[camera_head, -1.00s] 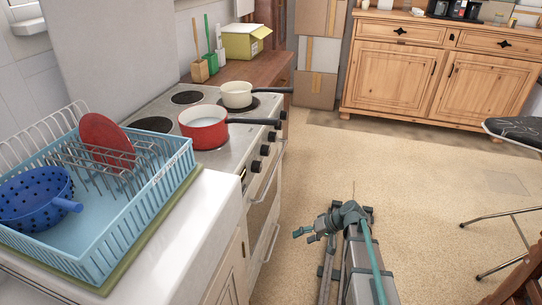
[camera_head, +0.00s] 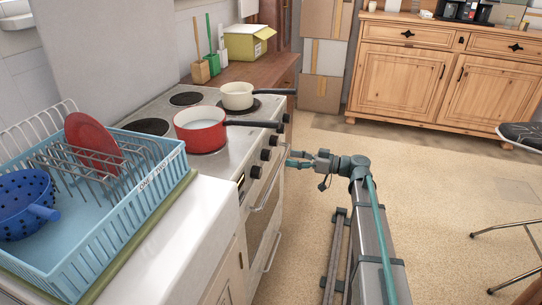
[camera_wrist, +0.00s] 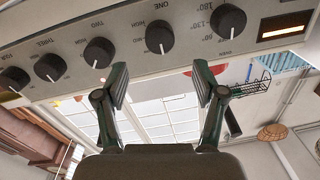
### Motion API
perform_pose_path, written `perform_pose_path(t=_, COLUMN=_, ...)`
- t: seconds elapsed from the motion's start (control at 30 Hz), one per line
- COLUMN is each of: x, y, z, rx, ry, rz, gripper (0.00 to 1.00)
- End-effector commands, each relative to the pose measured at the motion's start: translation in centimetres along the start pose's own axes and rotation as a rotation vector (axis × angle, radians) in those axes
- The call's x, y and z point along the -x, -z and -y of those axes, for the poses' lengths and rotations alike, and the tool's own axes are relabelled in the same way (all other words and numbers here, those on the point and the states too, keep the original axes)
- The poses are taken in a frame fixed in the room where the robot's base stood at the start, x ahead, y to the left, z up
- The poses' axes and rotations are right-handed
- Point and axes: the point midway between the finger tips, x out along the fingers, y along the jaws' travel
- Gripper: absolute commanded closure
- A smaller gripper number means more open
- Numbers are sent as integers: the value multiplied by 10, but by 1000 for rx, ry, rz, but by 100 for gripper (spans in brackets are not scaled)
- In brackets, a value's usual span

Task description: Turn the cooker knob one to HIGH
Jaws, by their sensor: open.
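The cooker (camera_head: 215,160) stands along the left counter, with a row of black knobs on its front. In the wrist view the panel appears upside down. The knob I take for knob one (camera_wrist: 160,38) sits between the knob marked TWO (camera_wrist: 99,52) and the oven temperature knob (camera_wrist: 225,20). Its white mark points toward the bottom of the picture, and HIGH is printed to its left. My gripper (camera_wrist: 160,75) is open and empty, its fingers apart on either side of that knob's line and short of the panel. In the head view my gripper (camera_head: 290,162) is just right of the knobs.
A red pan (camera_head: 200,130) and a cream pan (camera_head: 237,96) stand on the hob, handles reaching over the front edge above the knobs. Oven door handles (camera_head: 268,187) stick out below. A blue dish rack (camera_head: 130,205) is on the near counter.

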Motion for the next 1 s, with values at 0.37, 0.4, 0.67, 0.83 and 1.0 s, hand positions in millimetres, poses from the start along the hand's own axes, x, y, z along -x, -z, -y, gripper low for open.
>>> perform_pose_path(t=0.37, x=-63, y=0, z=0, rx=-2, ry=1, rz=1, gripper=31)
perform_pose_path(t=0.4, x=-68, y=0, z=0, rx=-2, ry=1, rz=1, gripper=31)
perform_pose_path(t=0.67, x=-82, y=0, z=0, rx=-2, ry=-1, rz=1, gripper=31)
perform_pose_path(t=0.83, x=-82, y=0, z=0, rx=-2, ry=-1, rz=1, gripper=31)
perform_pose_path(t=1.0, x=-82, y=0, z=0, rx=-2, ry=-1, rz=1, gripper=47)
